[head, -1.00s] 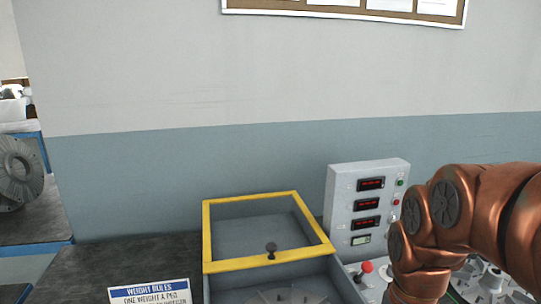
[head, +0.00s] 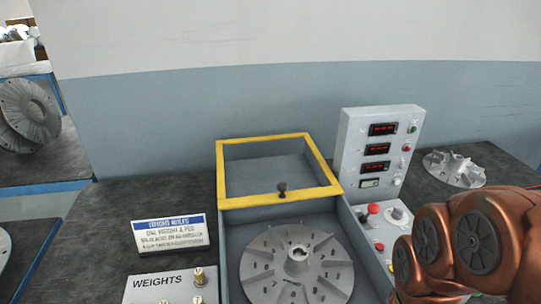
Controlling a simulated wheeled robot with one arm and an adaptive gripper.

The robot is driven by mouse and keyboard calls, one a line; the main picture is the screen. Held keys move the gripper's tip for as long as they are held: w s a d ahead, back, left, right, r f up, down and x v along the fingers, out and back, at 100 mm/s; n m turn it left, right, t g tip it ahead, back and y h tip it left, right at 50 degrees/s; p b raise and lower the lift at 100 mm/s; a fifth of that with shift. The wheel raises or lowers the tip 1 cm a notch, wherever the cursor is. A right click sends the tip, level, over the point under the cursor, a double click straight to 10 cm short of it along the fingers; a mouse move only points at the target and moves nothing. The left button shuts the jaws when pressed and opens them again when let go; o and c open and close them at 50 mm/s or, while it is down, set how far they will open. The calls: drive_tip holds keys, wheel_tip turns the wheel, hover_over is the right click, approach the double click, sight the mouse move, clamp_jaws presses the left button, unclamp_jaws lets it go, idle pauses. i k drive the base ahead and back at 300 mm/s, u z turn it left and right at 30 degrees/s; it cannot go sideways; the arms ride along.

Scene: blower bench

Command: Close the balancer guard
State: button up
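The balancer guard (head: 223,171) is a yellow-framed clear panel with a dark knob (head: 282,188) on its front bar. It sits over the back part of the grey balancer housing (head: 224,250), leaving the front part uncovered. A finned grey impeller (head: 297,262) lies exposed in the front of the housing. My copper-coloured arm comes in at the lower right, but my gripper is out of the frame.
A control box (head: 379,150) with red displays stands behind right of the housing, with a red-knobbed panel (head: 373,209) below it. A sign (head: 170,234) and a weights board (head: 160,290) are at left. Another impeller (head: 454,170) lies at the back right.

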sight(336, 188)
drive_tip(key=u, duration=1.55)
drive_tip(key=k, duration=0.8)
drive_tip(key=z, duration=0.75)
drive_tip(key=i, duration=1)
